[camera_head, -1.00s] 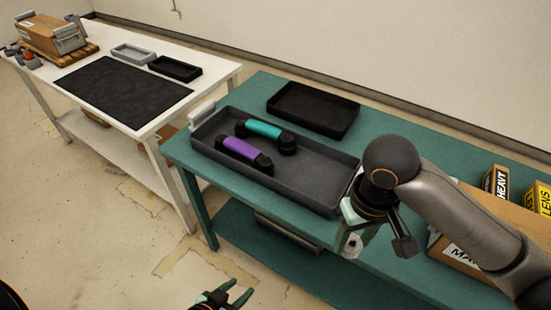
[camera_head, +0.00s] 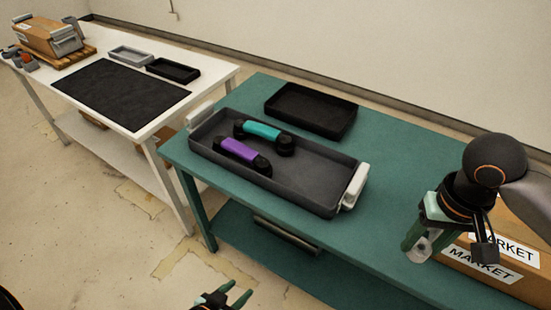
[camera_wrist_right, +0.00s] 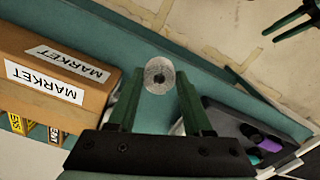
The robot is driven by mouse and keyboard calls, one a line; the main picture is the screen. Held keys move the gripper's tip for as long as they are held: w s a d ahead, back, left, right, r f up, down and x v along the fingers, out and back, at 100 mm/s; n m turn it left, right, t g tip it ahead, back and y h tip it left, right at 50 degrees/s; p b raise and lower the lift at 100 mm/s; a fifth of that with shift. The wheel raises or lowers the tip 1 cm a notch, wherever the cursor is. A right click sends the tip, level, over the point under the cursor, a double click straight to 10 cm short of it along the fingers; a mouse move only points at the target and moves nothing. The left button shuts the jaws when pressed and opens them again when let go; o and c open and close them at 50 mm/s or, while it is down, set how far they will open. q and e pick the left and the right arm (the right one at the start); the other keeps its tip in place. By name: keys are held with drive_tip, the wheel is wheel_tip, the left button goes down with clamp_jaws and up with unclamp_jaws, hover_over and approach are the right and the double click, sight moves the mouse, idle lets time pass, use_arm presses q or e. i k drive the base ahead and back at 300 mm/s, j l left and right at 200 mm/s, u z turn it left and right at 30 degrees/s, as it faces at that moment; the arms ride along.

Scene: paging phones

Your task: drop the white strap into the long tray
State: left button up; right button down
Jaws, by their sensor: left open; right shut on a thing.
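The white strap, a small pale roll with a dark centre, shows in the right wrist view (camera_wrist_right: 158,75) between the fingertips of my right gripper (camera_wrist_right: 160,85). In the head view my right gripper (camera_head: 425,246) is shut on it, over the right part of the green table, beside a cardboard box. The long tray (camera_head: 312,190) is dark grey with white end handles. It holds a purple-gripped handset (camera_head: 240,150) and a teal-gripped handset (camera_head: 263,132) in its left half; its right half is bare. My left gripper (camera_head: 236,296) is open and empty, low in front of the table.
A smaller black tray (camera_head: 310,108) lies empty behind the long tray on the green table (camera_head: 385,180). The cardboard box (camera_head: 490,268) with MARKET labels is at the right. A white table (camera_head: 215,80) with a black mat (camera_head: 120,92) stands at the left.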

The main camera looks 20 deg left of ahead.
sight(274, 161)
drive_tip(key=i+j+u, duration=0.45)
drive_tip(key=u, duration=0.3)
drive_tip(key=i+u, duration=0.35)
